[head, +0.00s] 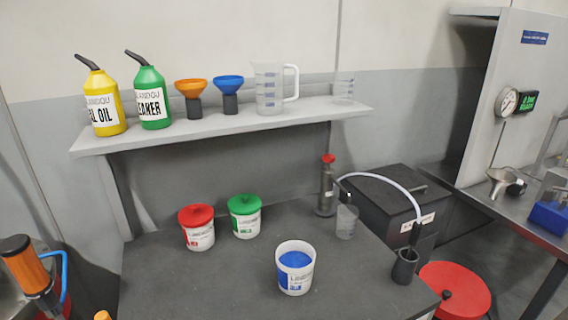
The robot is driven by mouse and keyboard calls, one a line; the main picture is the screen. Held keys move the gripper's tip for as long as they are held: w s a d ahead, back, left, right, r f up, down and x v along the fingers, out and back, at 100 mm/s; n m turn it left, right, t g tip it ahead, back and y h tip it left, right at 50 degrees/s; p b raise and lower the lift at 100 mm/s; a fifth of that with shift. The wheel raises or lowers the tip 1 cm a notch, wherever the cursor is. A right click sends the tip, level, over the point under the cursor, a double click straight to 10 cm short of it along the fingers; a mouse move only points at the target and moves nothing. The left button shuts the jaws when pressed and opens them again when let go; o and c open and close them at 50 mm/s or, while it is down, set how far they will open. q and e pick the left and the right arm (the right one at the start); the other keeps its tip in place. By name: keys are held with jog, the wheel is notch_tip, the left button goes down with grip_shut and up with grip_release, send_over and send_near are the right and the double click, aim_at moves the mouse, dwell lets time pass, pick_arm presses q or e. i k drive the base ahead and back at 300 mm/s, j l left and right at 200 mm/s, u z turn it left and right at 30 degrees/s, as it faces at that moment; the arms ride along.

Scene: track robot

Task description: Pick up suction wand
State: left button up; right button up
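The suction wand (415,234) looks like a dark, thin handle at the end of a pale curved hose (385,179). It stands nearly upright in a black cup-shaped holder (404,268) at the right front of the dark workbench (215,285). Its lower end is hidden in the holder. The hose arches left to near a grey cylinder with a red top (326,187); its exact joint is hard to tell. Neither of my grippers is in view.
A black box (385,205) stands behind the wand. A clear beaker (346,222) and an open tub of blue stuff (295,270) are left of it. Red-lidded (197,228) and green-lidded (244,216) tubs stand farther back. A shelf (225,126) overhangs the bench's rear.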

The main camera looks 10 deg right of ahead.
aim_at(417, 227)
jog(key=z, duration=1.3)
